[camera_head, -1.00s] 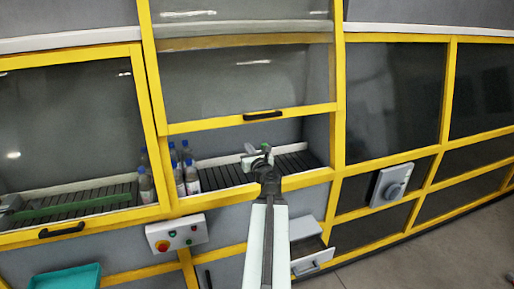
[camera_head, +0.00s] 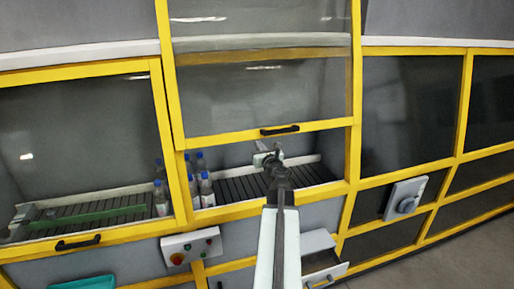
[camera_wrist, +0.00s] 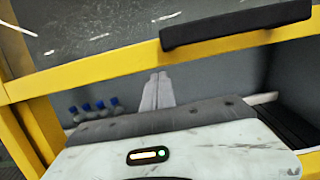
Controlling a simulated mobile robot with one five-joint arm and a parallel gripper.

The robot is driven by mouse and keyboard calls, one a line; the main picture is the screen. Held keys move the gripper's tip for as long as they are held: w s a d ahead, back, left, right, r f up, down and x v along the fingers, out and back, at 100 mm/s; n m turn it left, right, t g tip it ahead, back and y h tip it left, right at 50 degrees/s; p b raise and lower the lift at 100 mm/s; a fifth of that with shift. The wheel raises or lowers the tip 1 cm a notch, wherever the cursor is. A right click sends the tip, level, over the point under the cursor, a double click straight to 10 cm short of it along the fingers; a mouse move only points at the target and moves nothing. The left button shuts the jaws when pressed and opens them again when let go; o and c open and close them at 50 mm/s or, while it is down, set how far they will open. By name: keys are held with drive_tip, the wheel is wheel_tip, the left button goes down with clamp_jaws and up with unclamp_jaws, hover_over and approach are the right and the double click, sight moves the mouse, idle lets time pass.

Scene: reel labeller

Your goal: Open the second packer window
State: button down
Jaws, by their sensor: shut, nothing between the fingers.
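The middle packer window (camera_head: 262,95) is a grey pane in a yellow frame. It stands partly raised, with an open gap below its bottom rail. Its black bar handle (camera_head: 280,130) is on that rail; it shows large at the top of the wrist view (camera_wrist: 235,25). The left window (camera_head: 80,130) is down, with its own black handle (camera_head: 78,242) low on its frame. My gripper (camera_head: 268,158) is just below the middle handle, in front of the gap. In the wrist view the fingers (camera_wrist: 157,90) are together, empty, below the yellow rail and apart from the handle.
Several blue-capped bottles (camera_head: 205,188) stand on the conveyor (camera_head: 240,188) behind the gap's left side. A button box (camera_head: 191,246) sits below, with a partly open drawer (camera_head: 325,276) to its right. A teal tray (camera_head: 84,284) is at lower left. Grey floor is clear at right.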

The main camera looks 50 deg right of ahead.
sight(255, 130)
drive_tip(key=shift+w+a, duration=0.1)
drive_tip(key=shift+w, duration=0.2)
drive_tip(key=shift+r, duration=0.15)
drive_tip(key=r+p, duration=0.2)
drive_tip(key=w+r+p, duration=0.1)
drive_tip(key=p, duration=0.1)
drive_tip(key=d+r+p, duration=0.1)
drive_tip(key=r, duration=0.1)
drive_tip(key=shift+w+r+p, duration=0.15)
drive_tip(key=shift+r+p, duration=0.2)
drive_tip(key=shift+p, duration=0.05)
drive_tip(key=shift+f, duration=0.15)
